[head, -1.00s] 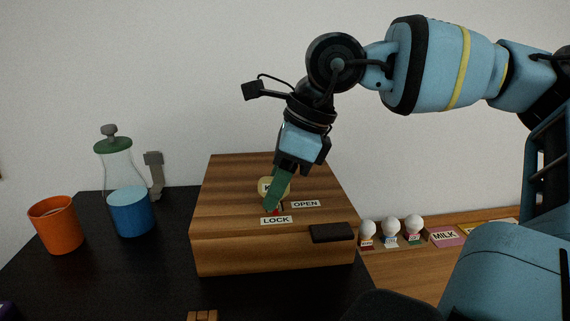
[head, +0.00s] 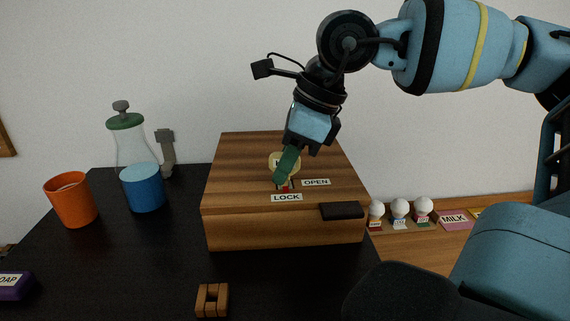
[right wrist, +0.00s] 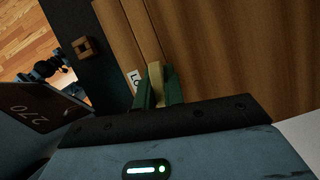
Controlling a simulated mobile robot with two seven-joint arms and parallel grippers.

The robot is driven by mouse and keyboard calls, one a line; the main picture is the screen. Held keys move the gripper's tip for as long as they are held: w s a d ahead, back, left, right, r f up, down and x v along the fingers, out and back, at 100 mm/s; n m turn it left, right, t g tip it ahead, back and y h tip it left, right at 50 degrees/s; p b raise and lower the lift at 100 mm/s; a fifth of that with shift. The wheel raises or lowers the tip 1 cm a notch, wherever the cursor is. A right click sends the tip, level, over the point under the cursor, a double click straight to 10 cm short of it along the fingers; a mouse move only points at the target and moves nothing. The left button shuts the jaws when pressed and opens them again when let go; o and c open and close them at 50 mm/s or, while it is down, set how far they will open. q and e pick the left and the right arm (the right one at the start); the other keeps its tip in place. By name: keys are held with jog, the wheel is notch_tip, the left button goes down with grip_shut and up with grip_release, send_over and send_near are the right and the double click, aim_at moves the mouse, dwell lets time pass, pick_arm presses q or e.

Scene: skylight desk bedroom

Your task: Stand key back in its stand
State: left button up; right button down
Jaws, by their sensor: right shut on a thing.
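My right gripper (head: 285,174) has green fingers and points down at the sloped top of the wooden box (head: 240,230). It is shut on the pale-yellow key (right wrist: 155,70), which shows between the fingertips in the right wrist view. In the head view a round pale-yellow part with lettering shows behind the fingers, and a bit of red shows below them by the LOCK label (head: 286,198). How far the key sits in the box is hidden. A small slotted wooden stand (head: 211,300) is empty on the black desk in front of the box. My left gripper is out of view.
A purple soap box (head: 14,286) lies at the left edge. Labelled white balls (head: 400,208) stand right. The front desk is mostly clear.

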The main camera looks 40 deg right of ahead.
jog(key=shift+r+p, duration=0.4)
jog(key=shift+r, duration=3.05)
jog(key=shift+d, duration=0.1)
